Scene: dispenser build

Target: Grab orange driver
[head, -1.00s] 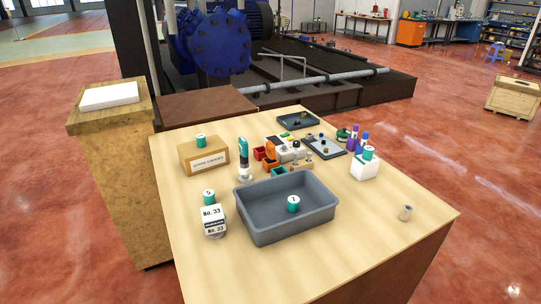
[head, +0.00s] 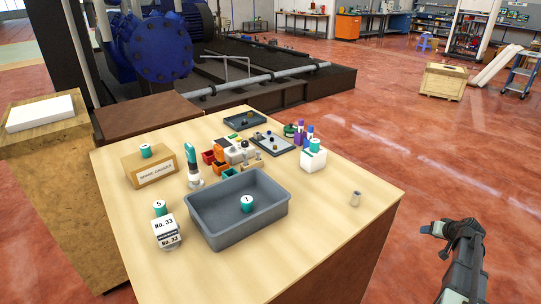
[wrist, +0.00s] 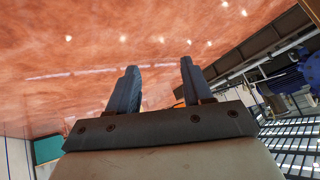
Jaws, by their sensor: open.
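My gripper (head: 432,229) is off the table's right side, over the red floor, well apart from the orange item. In the wrist view my gripper (wrist: 159,66) has its two fingers spread with nothing between them. The wrist view faces floor and room, and I cannot make out the orange item there.
The grey bin (head: 200,222) holds a teal cylinder (head: 247,204). A teal-topped tool (head: 192,165) stands left of the orange item. A white block (head: 313,160) with purple-topped tubes behind it stands to the right.

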